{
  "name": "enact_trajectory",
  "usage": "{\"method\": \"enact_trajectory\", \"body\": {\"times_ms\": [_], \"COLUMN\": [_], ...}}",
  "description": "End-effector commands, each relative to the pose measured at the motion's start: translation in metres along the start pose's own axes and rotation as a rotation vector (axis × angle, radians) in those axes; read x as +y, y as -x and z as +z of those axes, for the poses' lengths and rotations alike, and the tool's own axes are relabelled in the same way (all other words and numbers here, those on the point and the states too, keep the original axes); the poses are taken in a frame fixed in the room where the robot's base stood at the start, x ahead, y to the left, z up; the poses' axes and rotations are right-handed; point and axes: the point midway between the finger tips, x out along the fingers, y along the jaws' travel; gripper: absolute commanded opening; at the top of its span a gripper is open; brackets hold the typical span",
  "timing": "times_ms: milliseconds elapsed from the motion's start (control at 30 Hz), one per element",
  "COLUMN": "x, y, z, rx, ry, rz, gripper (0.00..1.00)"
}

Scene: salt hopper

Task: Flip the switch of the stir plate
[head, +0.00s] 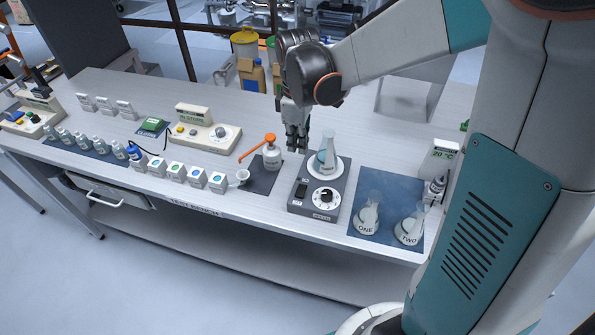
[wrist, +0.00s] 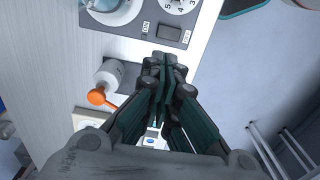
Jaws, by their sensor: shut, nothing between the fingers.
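The stir plate (head: 336,208) is a dark grey box on the bench, with a white round top, a white dial and a black switch (head: 301,190) at its left. A flask marked THREE (head: 327,158) stands on the top. In the wrist view, the stir plate (wrist: 150,12) is at the top edge, with the dark switch (wrist: 168,32) between an ON label and a pale label. My gripper (head: 297,146) is shut and empty, pointing down behind and above the switch in the head view. In the wrist view, its fingertips (wrist: 162,66) appear just below the switch; contact is not visible.
An orange-topped bottle (head: 271,154) stands on a dark mat left of the stir plate. Flasks ONE (head: 367,217) and TWO (head: 409,229) stand on a blue mat (head: 383,190) to the right. Several small boxes and a beige instrument (head: 205,132) are further left.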

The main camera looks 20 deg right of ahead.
Motion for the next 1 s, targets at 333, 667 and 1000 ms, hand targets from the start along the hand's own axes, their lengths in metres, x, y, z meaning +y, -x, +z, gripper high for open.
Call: {"method": "enact_trajectory", "body": {"times_ms": [333, 667, 1000], "x": [0.0, 0.0, 0.0], "y": [-0.048, -0.11, -0.139], "z": [0.0, 0.0, 0.0], "rx": [0.0, 0.0, 0.0], "ry": [-0.001, -0.001, -0.001], "rz": [0.0, 0.0, 0.0], "gripper": [0.0, 0.0, 0.0]}}
